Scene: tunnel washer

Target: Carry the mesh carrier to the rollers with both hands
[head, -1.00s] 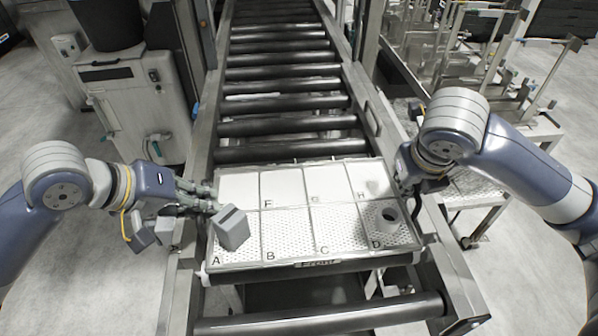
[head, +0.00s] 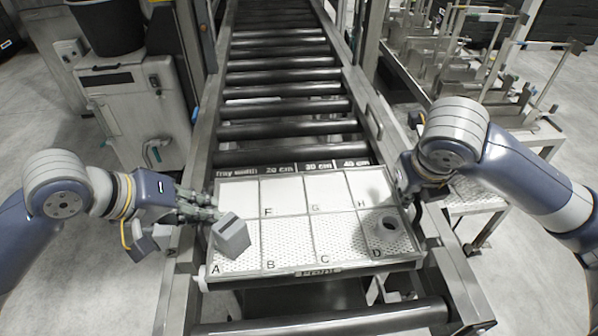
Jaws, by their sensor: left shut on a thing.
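The mesh carrier (head: 287,216) is a pale tray with a grey frame and eight compartments lettered A to H, across the near part of the roller lane. My right gripper (head: 403,188) is at the carrier's right edge beside H. Its fingertips are hidden, so I cannot tell whether it is shut.
Black rollers (head: 290,116) run away between steel rails beyond the carrier. A printed strip (head: 317,166) with centimetre marks shows behind it. One roller (head: 330,317) lies in front. A grey cabinet (head: 135,110) stands left, and a metal rack (head: 470,65) right.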

